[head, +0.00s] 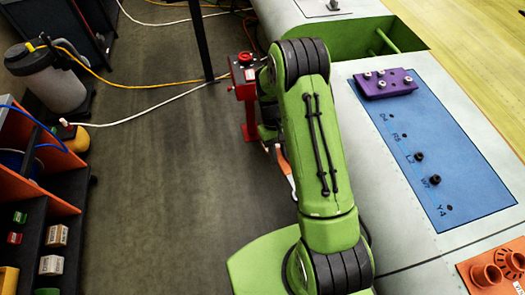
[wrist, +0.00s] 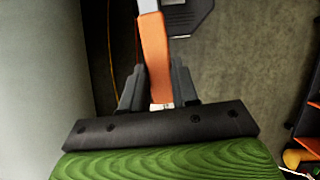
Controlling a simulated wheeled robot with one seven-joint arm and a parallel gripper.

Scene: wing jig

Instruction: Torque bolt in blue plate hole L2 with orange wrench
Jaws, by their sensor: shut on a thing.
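My gripper (wrist: 158,88) is shut on the orange wrench (wrist: 154,50), holding it by its orange handle. The wrench's grey shaft and a dark block run out of the top of the wrist view. In the head view part of the orange wrench (head: 286,170) shows left of my green arm, over the floor and away from the plate; my gripper is hidden there. The blue plate (head: 455,165) lies on the wing at right, with a row of labelled holes. A black bolt (head: 419,156) stands at what looks like L2; the small labels are hard to read.
A second black bolt (head: 435,180) stands one hole nearer. A purple block (head: 385,83) with bolts sits at the plate's far end. Orange fittings (head: 494,268) lie at lower right. A red stand (head: 245,90) is behind my arm. Floor at left is open, with cables.

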